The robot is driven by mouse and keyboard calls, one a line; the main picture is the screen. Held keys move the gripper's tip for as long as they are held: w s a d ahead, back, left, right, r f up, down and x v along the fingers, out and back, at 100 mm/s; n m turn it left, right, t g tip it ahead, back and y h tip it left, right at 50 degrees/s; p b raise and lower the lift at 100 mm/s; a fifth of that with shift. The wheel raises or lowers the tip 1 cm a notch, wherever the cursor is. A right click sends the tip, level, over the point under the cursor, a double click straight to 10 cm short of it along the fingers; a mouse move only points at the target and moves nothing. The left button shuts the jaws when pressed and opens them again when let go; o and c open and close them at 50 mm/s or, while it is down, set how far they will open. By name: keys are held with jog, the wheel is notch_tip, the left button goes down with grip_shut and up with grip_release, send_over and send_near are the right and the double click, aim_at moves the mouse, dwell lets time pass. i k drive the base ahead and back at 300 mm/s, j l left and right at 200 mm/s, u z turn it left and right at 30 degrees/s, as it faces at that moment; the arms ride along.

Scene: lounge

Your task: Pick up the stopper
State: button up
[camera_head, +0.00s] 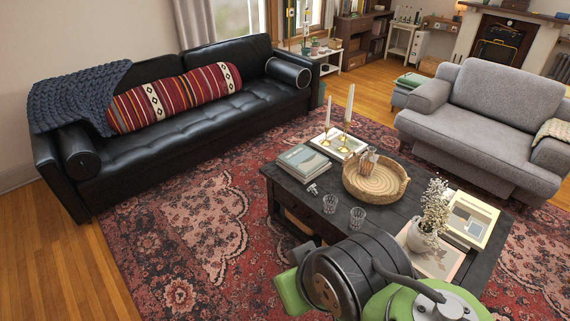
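A small clear, shiny piece (312,189) lies on the dark coffee table (285,190), just in front of the stack of books. It looks like a glass stopper, but it is too small to tell for certain. A glass decanter (368,160) stands in the round woven tray (376,184) to its right. Two clear tumblers, a left one (330,204) and a right one (357,217), stand close to the table's front edge, right of the small piece. My green and dark arm shows at the bottom, in front of the table. My gripper is not visible.
Stacked books (304,160), brass candlesticks with white candles (347,115), a white flower vase (426,232) and more books (468,220) crowd the table. A black sofa (190,115) stands left, a grey armchair (490,115) right. The patterned rug (190,230) is clear left of the table.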

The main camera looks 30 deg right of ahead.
aim_at(312, 188)
jog(key=i+u, duration=0.1)
jog(key=i, duration=1.45)
jog(key=i+z, duration=0.4)
jog(key=i+j+z, duration=0.1)
jog(key=i+z, duration=0.55)
jog(key=z, duration=0.2)
jog(key=i+z, duration=0.25)
jog(key=z, duration=0.15)
jog(key=i+j+z, duration=0.15)
jog(key=z, duration=0.3)
jog(key=i, duration=0.1)
